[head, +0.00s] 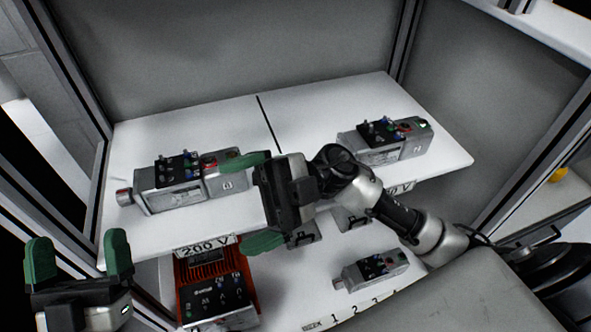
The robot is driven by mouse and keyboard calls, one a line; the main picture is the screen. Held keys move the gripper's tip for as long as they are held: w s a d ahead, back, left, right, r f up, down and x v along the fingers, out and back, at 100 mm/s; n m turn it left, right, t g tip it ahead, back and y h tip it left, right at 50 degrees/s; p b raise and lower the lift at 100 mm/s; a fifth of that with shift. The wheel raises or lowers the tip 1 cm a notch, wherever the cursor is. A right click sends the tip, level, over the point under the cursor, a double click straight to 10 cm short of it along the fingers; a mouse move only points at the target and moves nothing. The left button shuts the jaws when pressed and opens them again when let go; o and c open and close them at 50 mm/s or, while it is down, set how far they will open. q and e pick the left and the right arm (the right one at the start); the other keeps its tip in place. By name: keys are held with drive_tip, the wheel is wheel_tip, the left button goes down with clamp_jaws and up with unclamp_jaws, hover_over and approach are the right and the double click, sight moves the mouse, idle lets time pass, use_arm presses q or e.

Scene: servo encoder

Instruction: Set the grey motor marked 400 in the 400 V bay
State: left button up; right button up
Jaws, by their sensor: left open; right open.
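Two grey motors with black connector blocks lie on the white upper shelf (290,110): a left motor (160,200) and a right motor (412,140). A smaller-looking grey motor (372,272) lies on the lower surface. No 400 mark is readable on any of them. My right gripper (254,201) is open at the right end of the left motor; its upper green finger overlaps that end in the picture, and contact cannot be told. My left gripper (79,258) is open and empty at the lower left.
A black line divides the upper shelf. A 200 V label (207,246) is on its left front edge; another label (400,188) is partly hidden by my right arm. An orange finned unit (246,283) stands below. More grey parts (350,218) are half hidden behind my arm.

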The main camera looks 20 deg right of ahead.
drive_tip(key=d+m+t+h, duration=0.2)
drive_tip(key=m+t+h, duration=0.2)
drive_tip(key=m+t, duration=0.5)
drive_tip(key=w+d+m+t+h, duration=0.1)
drive_tip(key=d+m+t+h, duration=0.2)
drive_tip(key=m+t, duration=0.7)
drive_tip(key=w+d+m+t+h, duration=0.1)
drive_tip(key=d+m+t+h, duration=0.1)
drive_tip(key=m+t+h, duration=0.5)
drive_tip(key=m+t, duration=0.3)
drive_tip(key=t, duration=0.1)
drive_tip(key=shift+w+d+f+t, duration=0.2)
drive_tip(key=shift+d+f+t, duration=0.05)
drive_tip(key=shift+d+t, duration=0.15)
